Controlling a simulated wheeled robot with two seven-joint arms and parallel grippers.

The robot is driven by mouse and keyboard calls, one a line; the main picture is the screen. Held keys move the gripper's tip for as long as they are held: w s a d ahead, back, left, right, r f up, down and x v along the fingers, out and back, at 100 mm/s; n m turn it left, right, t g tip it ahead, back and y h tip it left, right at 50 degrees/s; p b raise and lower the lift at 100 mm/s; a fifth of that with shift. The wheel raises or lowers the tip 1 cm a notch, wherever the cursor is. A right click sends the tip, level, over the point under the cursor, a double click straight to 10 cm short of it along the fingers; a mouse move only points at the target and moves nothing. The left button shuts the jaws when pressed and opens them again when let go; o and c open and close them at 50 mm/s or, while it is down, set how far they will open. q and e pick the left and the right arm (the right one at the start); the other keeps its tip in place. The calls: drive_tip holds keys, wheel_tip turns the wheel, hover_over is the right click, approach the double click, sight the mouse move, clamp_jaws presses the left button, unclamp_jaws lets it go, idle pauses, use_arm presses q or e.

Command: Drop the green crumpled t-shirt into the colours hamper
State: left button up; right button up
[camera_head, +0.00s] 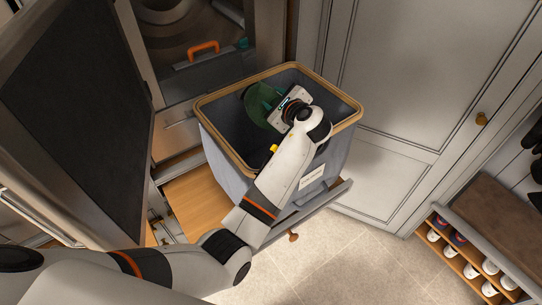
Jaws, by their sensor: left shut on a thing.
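My left gripper (273,108) is over the mouth of a blue-grey hamper (225,160) with a tan rim and a white label on its front. The label is too small to read. The gripper is shut on the green crumpled t-shirt (258,103), which hangs within the outline of the hamper's opening. My gripper and forearm hide part of the shirt and of the hamper's inside. I cannot tell whether the shirt touches the hamper's bottom. A small yellow thing (273,148) shows beside my forearm. My right gripper is not in view.
The hamper stands on a pulled-out wooden drawer (196,200). A dark open door panel (80,110) is at left. An orange-handled thing (203,48) lies behind the hamper. Grey cabinet doors (415,75) and a shoe rack (465,255) are at right. The tiled floor (345,260) is clear.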

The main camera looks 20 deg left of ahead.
use_arm(q)
drive_tip(key=shift+s+d, duration=0.1)
drive_tip(key=shift+d, duration=0.05)
drive_tip(key=o, duration=1.2)
drive_tip(key=shift+f, duration=0.1)
drive_tip(key=shift+c, duration=0.2)
